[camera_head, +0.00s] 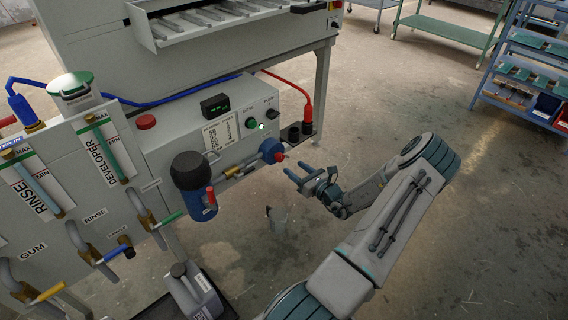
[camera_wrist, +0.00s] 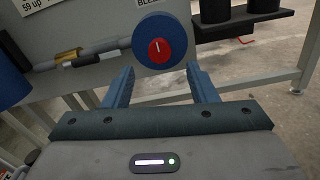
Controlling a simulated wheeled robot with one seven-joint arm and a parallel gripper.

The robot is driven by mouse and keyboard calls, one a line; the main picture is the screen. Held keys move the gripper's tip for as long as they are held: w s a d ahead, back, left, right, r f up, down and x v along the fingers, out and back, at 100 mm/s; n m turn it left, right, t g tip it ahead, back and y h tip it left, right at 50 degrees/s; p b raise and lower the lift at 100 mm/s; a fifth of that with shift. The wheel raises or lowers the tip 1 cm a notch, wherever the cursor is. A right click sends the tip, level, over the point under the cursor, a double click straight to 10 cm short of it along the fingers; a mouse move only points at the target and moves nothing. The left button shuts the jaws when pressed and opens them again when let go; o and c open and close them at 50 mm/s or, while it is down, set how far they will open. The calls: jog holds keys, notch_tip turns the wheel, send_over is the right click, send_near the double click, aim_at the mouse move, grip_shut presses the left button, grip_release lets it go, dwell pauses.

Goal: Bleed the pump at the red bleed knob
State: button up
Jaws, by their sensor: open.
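The red bleed knob (camera_wrist: 160,50) faces the wrist camera on the front of a round blue pump body (camera_wrist: 178,32); a white mark on it stands near upright. In the head view the blue pump body (camera_head: 271,150) sits on the machine's front, with the red knob (camera_head: 280,158) at its right side. My gripper (camera_head: 298,174) is open and empty, just right of and below the knob. In the wrist view its two blue fingers (camera_wrist: 161,84) point toward the knob, one at each side and below it, with no contact seen.
A dark-capped blue canister (camera_head: 201,202) with a red handle hangs left of the pump. A brass fitting (camera_head: 233,172) joins the pipe between them. Black cups on a shelf (camera_wrist: 250,27) stand right of the knob. A grey jug (camera_head: 278,220) stands below.

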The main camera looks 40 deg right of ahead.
aim_at(282, 158)
jog(key=w, duration=0.2)
jog(key=w+b, duration=0.1)
jog(key=w, duration=0.3)
jog(key=shift+w+a, duration=0.3)
jog(key=shift+w, duration=0.05)
jog(key=c, duration=1)
jog(key=shift+o, duration=0.2)
